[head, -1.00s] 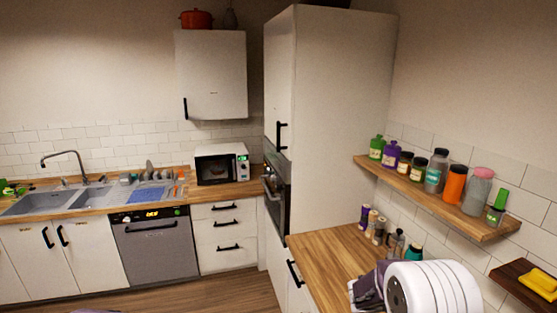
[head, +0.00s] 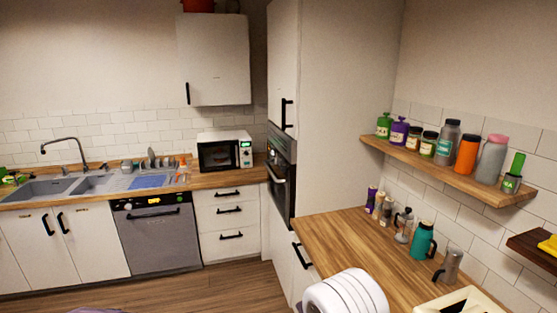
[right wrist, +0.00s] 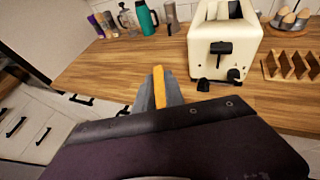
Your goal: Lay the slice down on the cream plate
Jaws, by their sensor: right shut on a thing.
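My right gripper (right wrist: 160,92) is shut on a thin orange-yellow slice (right wrist: 159,87), seen edge-on between the grey fingers in the right wrist view. The slice is held upright in front of the wooden counter (right wrist: 110,75); its lower part is hidden by my dark gripper body. I cannot make out the cream plate in either current view. In the head view only my white right arm shows at the bottom, without its fingers. My left gripper is in neither view.
A cream toaster (right wrist: 222,45) stands on the counter beyond the gripper, with a wooden rack (right wrist: 290,66) and a bowl of eggs (right wrist: 290,22) to its right. A teal flask (right wrist: 146,18) and a grey pot (head: 449,267) stand along the wall. A jar shelf (head: 440,170) hangs above.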

